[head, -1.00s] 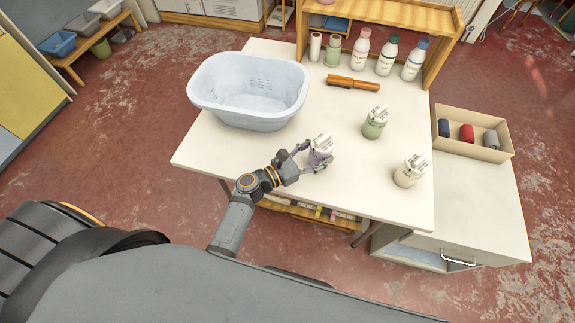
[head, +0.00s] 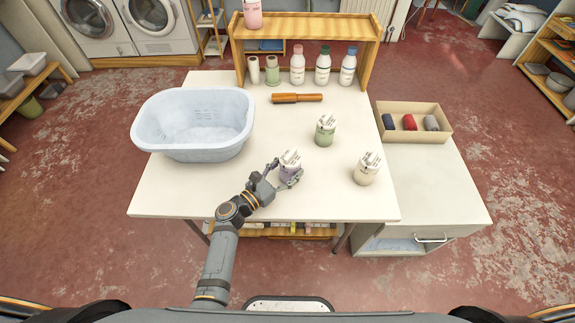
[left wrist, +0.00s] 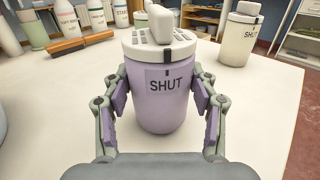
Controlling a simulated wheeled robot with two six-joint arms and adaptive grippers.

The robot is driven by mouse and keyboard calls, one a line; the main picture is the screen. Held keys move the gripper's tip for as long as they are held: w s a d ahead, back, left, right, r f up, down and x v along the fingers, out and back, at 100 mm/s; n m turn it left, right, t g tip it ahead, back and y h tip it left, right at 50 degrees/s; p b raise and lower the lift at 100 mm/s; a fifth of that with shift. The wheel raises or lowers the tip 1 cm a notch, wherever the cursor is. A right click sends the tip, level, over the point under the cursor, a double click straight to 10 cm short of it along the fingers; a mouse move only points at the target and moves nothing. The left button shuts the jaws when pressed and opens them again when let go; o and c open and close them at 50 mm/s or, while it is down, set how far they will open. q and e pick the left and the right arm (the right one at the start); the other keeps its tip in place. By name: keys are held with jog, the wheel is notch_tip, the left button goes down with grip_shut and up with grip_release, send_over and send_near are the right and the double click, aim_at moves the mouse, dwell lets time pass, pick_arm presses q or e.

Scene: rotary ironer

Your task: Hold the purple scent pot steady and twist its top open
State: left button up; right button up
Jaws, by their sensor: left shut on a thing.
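The purple scent pot (head: 290,168) stands upright near the front of the white table. In the left wrist view the pot (left wrist: 165,108) has a purple body marked SHUT, a dark line above the word, and a white top with small slots and a raised grip (left wrist: 159,24). My left gripper (head: 284,175) has its fingers on both sides of the pot's body, and the left wrist view shows the pads (left wrist: 162,112) against it. The white top is above the fingers. My right gripper is not in view.
A green pot (head: 325,132) and a cream pot (head: 366,172) stand to the right. A pale blue basin (head: 195,125) is at the left.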

pick_arm(q)
jog(key=shift+f, duration=0.25)
dwell(0.4)
jog(key=o, duration=1)
jog(key=shift+c, duration=0.2)
jog(key=shift+r+p, duration=0.3)
jog(key=shift+r, duration=0.05)
jog(key=c, duration=1.1)
